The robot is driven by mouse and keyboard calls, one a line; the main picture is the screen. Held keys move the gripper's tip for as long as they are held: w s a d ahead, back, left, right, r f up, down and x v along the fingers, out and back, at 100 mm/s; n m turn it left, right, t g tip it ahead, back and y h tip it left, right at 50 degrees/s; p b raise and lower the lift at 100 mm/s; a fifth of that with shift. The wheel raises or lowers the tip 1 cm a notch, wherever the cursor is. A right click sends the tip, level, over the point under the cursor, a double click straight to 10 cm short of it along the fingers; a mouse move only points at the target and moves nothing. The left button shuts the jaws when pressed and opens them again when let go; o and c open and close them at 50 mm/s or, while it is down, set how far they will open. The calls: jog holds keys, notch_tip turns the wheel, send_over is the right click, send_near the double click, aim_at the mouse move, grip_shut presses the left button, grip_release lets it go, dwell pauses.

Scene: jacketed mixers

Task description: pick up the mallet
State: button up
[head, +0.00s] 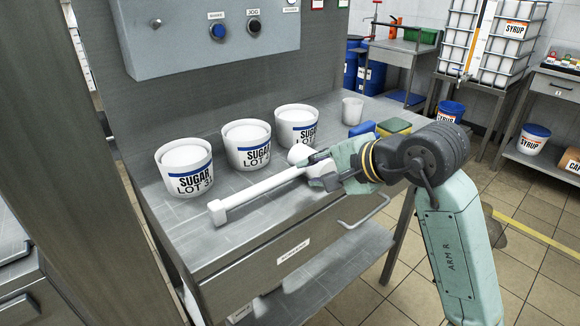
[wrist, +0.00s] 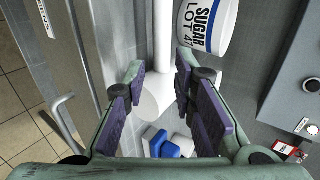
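The white mallet (head: 262,187) lies on the steel bench, its long straight shaft running from a small block end at the front left back to my gripper. In the wrist view its shaft (wrist: 163,45) comes down from the top to a wider, rounded white part between my fingers. My gripper (head: 318,172) is at the mallet's right end. In the wrist view my gripper (wrist: 158,88) has its two purple-padded fingers apart, one on each side of the mallet, with a visible gap beside the shaft. The head view partly hides the mallet's right end behind the fingers.
Three white sugar tubs (head: 184,168) stand in a row behind the mallet. A white cup (head: 352,110), a blue item (head: 362,128) and a green-and-yellow item (head: 394,127) stand farther right. A grey control box (head: 160,40) hangs above. The bench front has a drawer handle (head: 365,212).

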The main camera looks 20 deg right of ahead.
aim_at(296, 172)
jog(key=p+x, duration=0.1)
jog(key=x, duration=0.2)
jog(key=p+x, duration=0.2)
jog(key=x, duration=0.2)
jog(key=shift+w+d, duration=0.2)
jog(key=shift+w, duration=0.05)
jog(key=shift+c, duration=0.4)
grip_shut()
jog(key=shift+r, duration=0.1)
